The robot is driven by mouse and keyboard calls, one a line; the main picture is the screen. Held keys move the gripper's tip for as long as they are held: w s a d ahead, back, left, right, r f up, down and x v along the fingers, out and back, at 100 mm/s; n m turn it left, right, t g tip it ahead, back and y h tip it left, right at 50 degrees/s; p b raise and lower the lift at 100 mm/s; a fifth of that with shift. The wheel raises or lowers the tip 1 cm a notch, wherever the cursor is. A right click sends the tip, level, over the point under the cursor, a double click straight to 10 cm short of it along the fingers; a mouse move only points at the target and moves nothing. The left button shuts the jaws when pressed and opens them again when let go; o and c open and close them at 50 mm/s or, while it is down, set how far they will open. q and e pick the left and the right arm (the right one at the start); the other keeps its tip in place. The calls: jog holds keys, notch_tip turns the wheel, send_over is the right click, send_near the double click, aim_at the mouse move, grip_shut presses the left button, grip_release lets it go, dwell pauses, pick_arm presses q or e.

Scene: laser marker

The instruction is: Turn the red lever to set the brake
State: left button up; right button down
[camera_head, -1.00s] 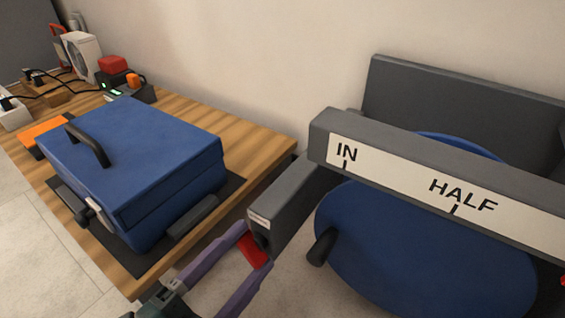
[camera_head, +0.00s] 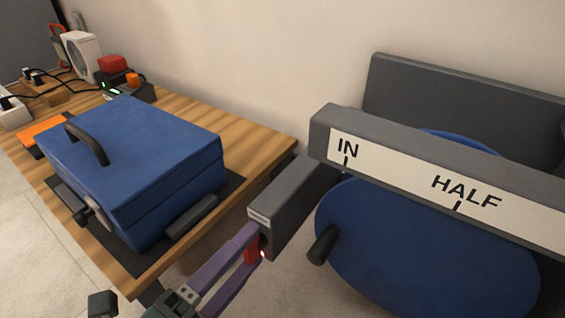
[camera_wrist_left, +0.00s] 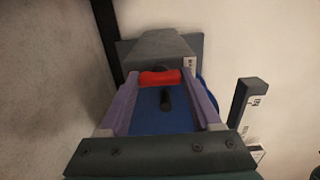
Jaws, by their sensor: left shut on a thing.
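The red lever (camera_head: 252,250) sits at the front end of a grey box-shaped arm (camera_head: 292,200) that carries a small white label. It also shows in the left wrist view (camera_wrist_left: 160,78), lying across between the fingers. My left gripper (camera_head: 248,252) has its purple fingers on either side of the lever and is shut on it. In the left wrist view the fingers (camera_wrist_left: 160,85) reach the lever's two ends. The fingers partly hide the lever in the head view. My right gripper is not in view.
A blue wheel (camera_head: 400,260) with a black knob (camera_head: 323,245) stands to the right, behind a grey bar (camera_head: 420,155) marked IN and HALF. A blue lidded case (camera_head: 150,160) sits on a wooden bench (camera_head: 262,140) at the left.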

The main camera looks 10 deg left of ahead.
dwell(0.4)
pick_arm(q)
jog(key=o, duration=1.4)
jog(key=shift+s+a+p, duration=0.2)
jog(key=shift+s+p, duration=0.1)
jog(key=shift+s, duration=0.2)
jog(key=p+v, duration=0.2)
jog(key=v, duration=0.7)
